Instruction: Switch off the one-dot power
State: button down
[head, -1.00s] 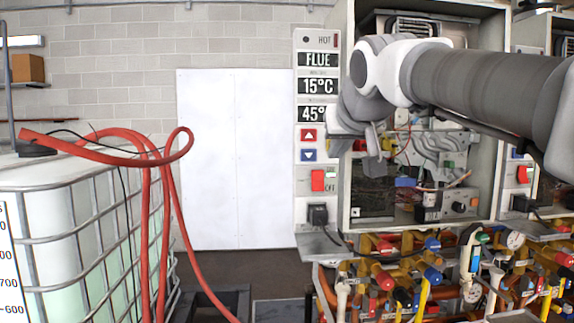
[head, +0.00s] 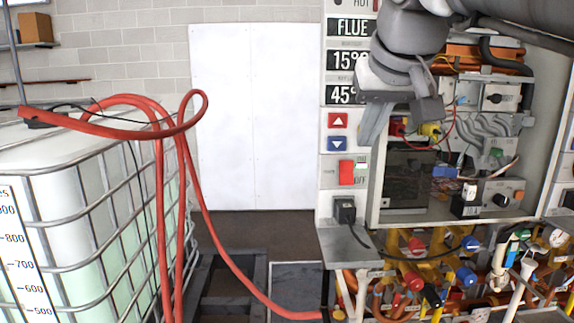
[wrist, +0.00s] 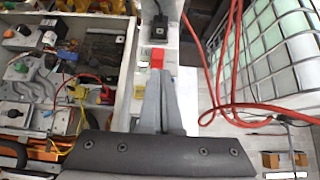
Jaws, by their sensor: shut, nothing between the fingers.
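The red power switch (head: 346,172) sits low on the heater's white front panel (head: 330,200), with ON and OFF labels at its right. I cannot tell which way it is rocked. One dark dot (head: 338,3) beside HOT is partly cut off at the top of the panel. My gripper (head: 371,138) is shut and empty, pointing down, up and right of the switch in the head view. In the wrist view the closed fingertips (wrist: 161,74) appear just below the red switch (wrist: 157,58); contact cannot be told.
Up and down buttons (head: 338,120) are above the switch. A black plug (head: 345,210) with a cable is below it. The open heater case (head: 375,200) with wiring and knobs is at right. Valves and pipes fill the space below; a caged tank (head: 60,180) and red hose stand at left.

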aim_at(345, 179)
jog(key=shift+f, duration=0.1)
jog(key=x, duration=1.2)
jog(key=shift+w, duration=0.6)
jog(key=shift+w+f, duration=0.15)
jog(key=shift+w, duration=0.35)
jog(key=shift+f, duration=0.1)
jog(key=b, duration=0.2)
jog(key=shift+f+t+b, duration=0.35)
jog(key=shift+f+t, duration=0.05)
jog(key=shift+w+r, duration=0.15)
jog(key=shift+r, duration=0.2)
